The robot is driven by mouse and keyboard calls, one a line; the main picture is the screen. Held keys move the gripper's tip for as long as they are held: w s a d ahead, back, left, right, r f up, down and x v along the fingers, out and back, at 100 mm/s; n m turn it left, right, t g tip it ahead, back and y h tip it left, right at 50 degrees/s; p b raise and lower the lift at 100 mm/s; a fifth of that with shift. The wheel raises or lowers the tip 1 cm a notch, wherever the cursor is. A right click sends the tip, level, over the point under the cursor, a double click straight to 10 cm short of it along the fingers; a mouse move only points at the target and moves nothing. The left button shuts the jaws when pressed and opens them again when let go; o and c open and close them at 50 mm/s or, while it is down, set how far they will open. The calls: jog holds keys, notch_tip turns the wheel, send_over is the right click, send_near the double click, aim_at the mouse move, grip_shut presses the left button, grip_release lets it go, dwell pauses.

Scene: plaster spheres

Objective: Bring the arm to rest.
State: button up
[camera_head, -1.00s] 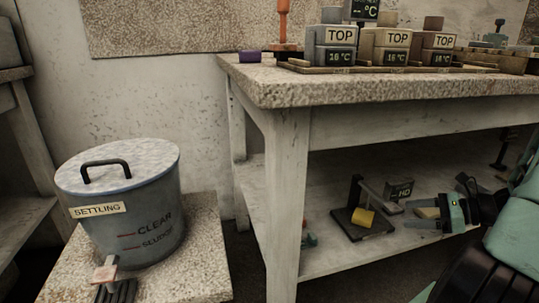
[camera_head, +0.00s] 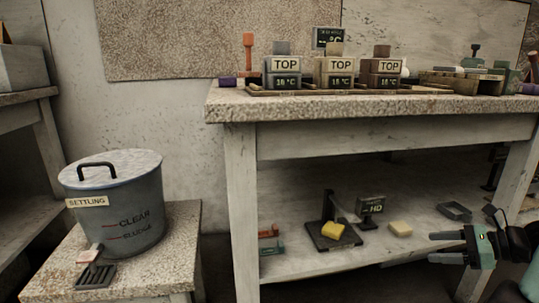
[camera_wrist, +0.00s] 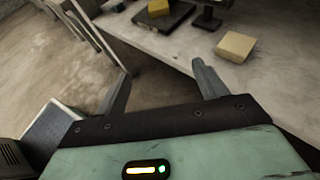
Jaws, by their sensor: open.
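My gripper (camera_head: 432,247) is at the right of the head view, in front of the bench's lower shelf. Its two dark fingers point left and stand apart with nothing between them. In the wrist view the spread fingers of my gripper (camera_wrist: 162,88) also show empty. The nearest thing is a yellow block (camera_head: 400,229) on the lower shelf (camera_head: 290,268), to the left of the fingertips and apart from them. It also shows in the wrist view (camera_wrist: 235,46), beyond the right finger.
A dark stand (camera_head: 325,238) with a yellow piece (camera_head: 334,235) and a small sign (camera_head: 370,206) stand on the shelf. The bench top (camera_head: 330,106) holds several TOP-labelled units (camera_head: 282,73). A lidded settling pot (camera_head: 115,215) stands on a low table (camera_head: 180,240) at left.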

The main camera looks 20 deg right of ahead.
jog(key=w+a+r+n+g+h, duration=0.2)
jog(key=a+r+n+g, duration=0.1)
jog(key=a+n, duration=0.7)
jog(key=w+a+r+n+g+h, duration=0.2)
jog(key=a+n+g+h, duration=0.1)
jog(key=a+n, duration=0.7)
jog(key=w+a+r+n+g+h, duration=0.2)
jog(key=a+r+n, duration=0.1)
jog(key=a+n, duration=0.7)
jog(key=s+a+r+n+g+p, duration=0.2)
jog(key=s+a+r+n+p, duration=0.2)
jog(key=s+a, duration=0.4)
jog(key=s+a+r+n+g+p, duration=0.1)
jog(key=s+a+r+n+p, duration=0.3)
jog(key=a, duration=0.6)
notch_tip(320, 180, up, 38)
jog(key=m+p, duration=0.1)
jog(key=p, duration=3.5)
jog(key=shift+s+d+f, duration=0.25)
jog(key=shift+s, duration=0.2)
